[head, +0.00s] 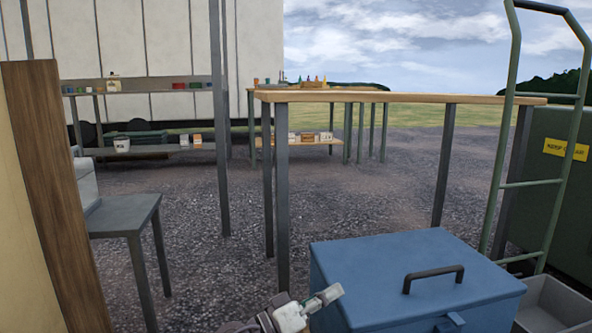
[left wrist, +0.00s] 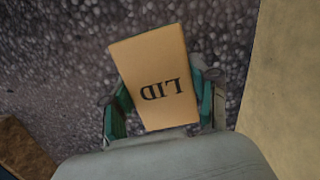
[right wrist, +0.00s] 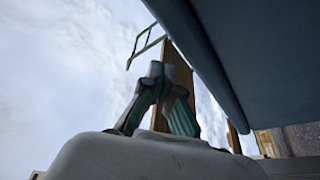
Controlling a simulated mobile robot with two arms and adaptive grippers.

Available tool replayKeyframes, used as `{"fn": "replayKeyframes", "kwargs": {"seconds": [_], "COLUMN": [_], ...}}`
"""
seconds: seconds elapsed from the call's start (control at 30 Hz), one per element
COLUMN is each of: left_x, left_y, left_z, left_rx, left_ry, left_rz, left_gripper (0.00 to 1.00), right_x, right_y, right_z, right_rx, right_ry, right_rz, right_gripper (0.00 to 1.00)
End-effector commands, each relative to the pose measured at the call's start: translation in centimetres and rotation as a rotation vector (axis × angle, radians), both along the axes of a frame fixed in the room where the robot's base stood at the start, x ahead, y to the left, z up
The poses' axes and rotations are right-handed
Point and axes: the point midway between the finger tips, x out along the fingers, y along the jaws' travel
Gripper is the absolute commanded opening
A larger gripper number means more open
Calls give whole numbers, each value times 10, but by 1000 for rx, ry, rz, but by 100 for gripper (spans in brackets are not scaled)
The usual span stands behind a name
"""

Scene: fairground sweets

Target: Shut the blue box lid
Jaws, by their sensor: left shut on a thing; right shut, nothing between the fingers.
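The blue box (head: 488,316) stands at the lower right of the head view. Its blue lid (head: 375,258), with a black handle (head: 433,278), lies down flat over it; whether it is fully seated I cannot tell. My right gripper (head: 328,295) is shut and empty at the lid's left edge; contact is unclear. In the right wrist view the gripper (right wrist: 163,72) points up beside a dark blue surface (right wrist: 270,60). My left gripper (left wrist: 160,88) is shut on a tan box marked "LID" (left wrist: 150,65), seen only in the left wrist view.
A wooden-topped table (head: 390,97) stands behind the blue box. A green hand truck (head: 505,150) and a dark green container (head: 560,200) are at the right. A grey bin (head: 560,305) sits beside the blue box. A grey table (head: 125,213) is at left.

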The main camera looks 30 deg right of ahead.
Motion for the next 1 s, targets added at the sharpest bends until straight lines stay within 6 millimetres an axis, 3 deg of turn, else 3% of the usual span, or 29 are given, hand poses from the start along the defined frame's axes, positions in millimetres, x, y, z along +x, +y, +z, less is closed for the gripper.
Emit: {"fn": "replayKeyframes", "kwargs": {"seconds": [0.1,0.3,0.83,1.0], "left_x": [0,0,0,0], "left_y": [0,0,0,0], "left_z": [-8,-12,-13,-13], "left_rx": [0,0,0,0], "left_ry": [-1,-1,-1,-1], "left_rz": [0,0,0,0], "left_gripper": [16,16,16,16], "right_x": [-1,-3,-3,-1], "right_y": [1,1,1,16], "right_z": [-15,-25,-32,-36], "right_rx": [0,2,11,10], "right_ry": [0,3,12,12], "right_rz": [0,-1,-5,-2], "right_gripper": [0,0,0,0]}}
